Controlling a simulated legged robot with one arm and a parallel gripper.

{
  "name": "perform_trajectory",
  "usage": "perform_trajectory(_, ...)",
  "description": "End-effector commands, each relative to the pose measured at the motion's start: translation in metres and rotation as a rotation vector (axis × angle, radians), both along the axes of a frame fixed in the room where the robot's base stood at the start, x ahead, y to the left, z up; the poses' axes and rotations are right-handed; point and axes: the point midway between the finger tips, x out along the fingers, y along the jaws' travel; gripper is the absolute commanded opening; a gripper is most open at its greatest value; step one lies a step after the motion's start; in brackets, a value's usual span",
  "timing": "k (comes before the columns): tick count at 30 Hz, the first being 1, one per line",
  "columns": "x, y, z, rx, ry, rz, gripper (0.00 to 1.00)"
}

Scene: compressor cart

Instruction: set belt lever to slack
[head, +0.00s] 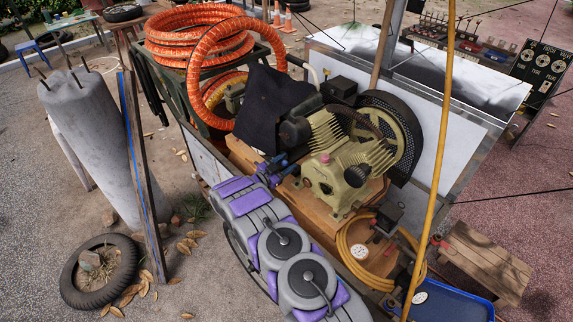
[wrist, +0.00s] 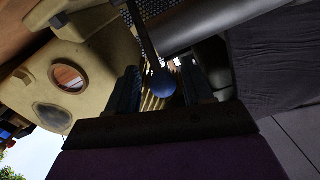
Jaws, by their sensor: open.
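The belt lever shows in the wrist view as a dark rod (wrist: 142,35) ending in a round blue knob (wrist: 163,83). My gripper (wrist: 166,78) is open, with one dark finger on each side of the knob. I cannot tell whether either finger touches it. In the head view my gripper (head: 271,170) is at the left side of the cream compressor pump (head: 337,172), by the black cloth (head: 268,104). The lever cannot be made out there, and its slack and tight marks are not visible.
A black mesh belt guard (head: 403,140) stands behind the pump. Orange hose coils (head: 196,40) fill a green crate at the back left. A yellow pole (head: 441,150) rises at the right. A yellow hose (head: 352,245) lies on the cart's front right.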

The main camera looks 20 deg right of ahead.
Motion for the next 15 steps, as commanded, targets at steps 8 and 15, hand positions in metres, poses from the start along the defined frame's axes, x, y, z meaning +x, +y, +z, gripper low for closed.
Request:
perform_trajectory(8, 0.0027, -0.0023, 0.0006, -0.003, 0.0, 0.002, 0.51)
perform_trajectory(15, 0.0025, -0.0057, 0.0002, 0.0, 0.0, 0.002, 0.38)
